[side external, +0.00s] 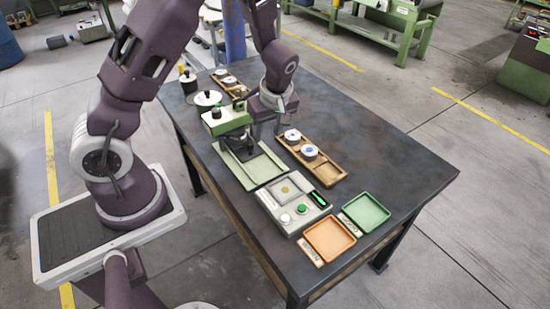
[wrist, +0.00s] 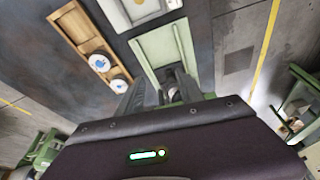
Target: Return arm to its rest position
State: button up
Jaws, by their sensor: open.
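My gripper (side external: 262,132) is open and hangs over the work table, beside the small green machine (side external: 226,118) and above the far end of the pale green tray (side external: 262,168). In the wrist view my gripper's dark fingers (wrist: 163,88) stand apart, with the green tray (wrist: 152,48) beyond them. I see nothing held between them. The fingertips partly overlap the machine in the side view, so I cannot tell whether they touch it.
A wooden tray (side external: 328,172) with white, blue-marked pucks stands right of my gripper. A grey button box (side external: 271,203), an orange tray (side external: 328,240) and a green square tray (side external: 366,212) lie nearer the front. The table's right side (side external: 400,160) is clear.

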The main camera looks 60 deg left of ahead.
jog(key=s+d+r+m+t+h, duration=0.25)
jog(key=d+r+m, duration=0.3)
jog(key=r, duration=0.65)
jog(key=s+d+r+m, duration=0.2)
jog(key=s+r+m, duration=0.1)
jog(key=s, duration=0.3)
jog(key=s+d+r+m+t, duration=0.1)
jog(key=s+d+r+m, duration=0.2)
jog(key=s, duration=0.3)
jog(key=s+d+r+m+t+h, duration=0.1)
jog(key=s+d+r+m, duration=0.1)
jog(key=s+r+m, duration=0.3)
jog(key=shift+s+d, duration=0.35)
jog(key=shift+s, duration=0.1)
